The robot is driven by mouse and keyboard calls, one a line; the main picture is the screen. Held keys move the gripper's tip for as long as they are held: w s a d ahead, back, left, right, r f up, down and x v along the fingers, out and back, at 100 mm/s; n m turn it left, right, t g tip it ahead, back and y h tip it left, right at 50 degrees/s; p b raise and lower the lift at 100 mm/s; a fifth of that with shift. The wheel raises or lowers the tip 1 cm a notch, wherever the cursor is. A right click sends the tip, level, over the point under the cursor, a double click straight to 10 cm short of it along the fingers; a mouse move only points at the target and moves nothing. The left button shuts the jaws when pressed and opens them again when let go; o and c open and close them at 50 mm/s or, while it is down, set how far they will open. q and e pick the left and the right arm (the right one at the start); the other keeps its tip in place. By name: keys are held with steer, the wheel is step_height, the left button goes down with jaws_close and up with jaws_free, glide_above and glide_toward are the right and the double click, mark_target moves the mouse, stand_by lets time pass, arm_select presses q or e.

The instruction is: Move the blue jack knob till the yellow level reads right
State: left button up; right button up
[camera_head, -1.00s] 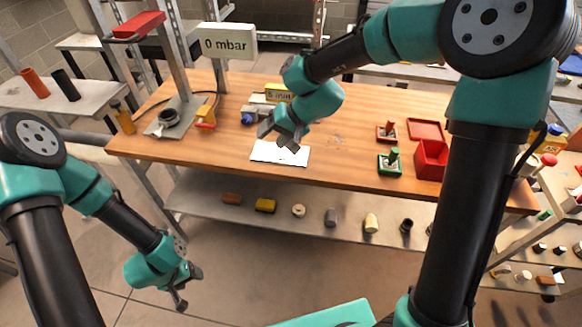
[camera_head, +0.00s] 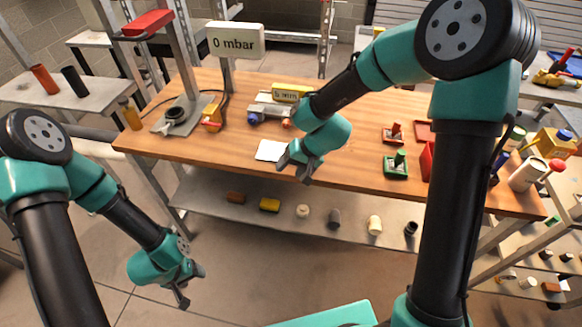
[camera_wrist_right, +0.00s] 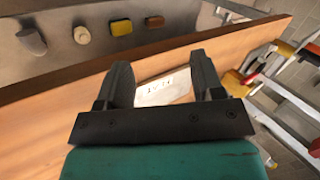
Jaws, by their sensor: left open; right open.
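The blue jack knob (camera_head: 253,119) is at the left front of a grey jack platform (camera_head: 268,108) on the wooden table. An orange-red knob (camera_head: 287,123) is at the platform's right. A yellow block with a dark reading (camera_head: 290,92), apparently the level, stands at the back of the platform; its text looks like "5 mm" but is too small to read surely. My right gripper (camera_head: 294,167) is open and empty above the table's front edge, right of and nearer than the blue knob. It also shows in the right wrist view (camera_wrist_right: 162,75). My left gripper (camera_head: 192,287) hangs open, low before the table.
A white card (camera_head: 271,151) lies near the front edge, partly behind my right gripper. A stand with a "0 mbar" sign (camera_head: 235,41) rises at left. Red (camera_head: 394,133) and green (camera_head: 397,165) trays stand at right. A lower shelf (camera_head: 350,222) holds several small parts.

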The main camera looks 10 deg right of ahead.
mark_target(251, 118)
steer(key=w+a+n, duration=0.1)
steer(key=w+n, duration=0.1)
steer(key=n, duration=0.1)
steer(key=w+a+r+n+h, duration=0.1)
steer(key=w+n, duration=0.1)
steer(key=n, duration=0.2)
steer(key=w+a+n+g, duration=0.1)
steer(key=w+n, duration=0.2)
steer(key=n, duration=0.1)
steer(key=shift+w+a+r+h, duration=0.1)
steer(key=shift+a+r+h, duration=0.1)
steer(key=shift+r+h, duration=0.15)
steer(key=w+a+r+n+t+h, duration=0.1)
steer(key=w+a+r+n+h, duration=0.2)
steer(key=w+n, duration=0.5)
steer(key=w+a+r+n+t+h, duration=0.2)
steer(key=w+a+r+n+h, duration=0.2)
steer(key=w+r+n, duration=0.4)
steer(key=a+n, duration=0.1)
steer(key=n, duration=0.5)
steer(key=shift+r, duration=0.15)
steer(key=x, duration=1.7)
steer(key=shift+w+d, duration=0.1)
steer(key=shift+w, duration=0.05)
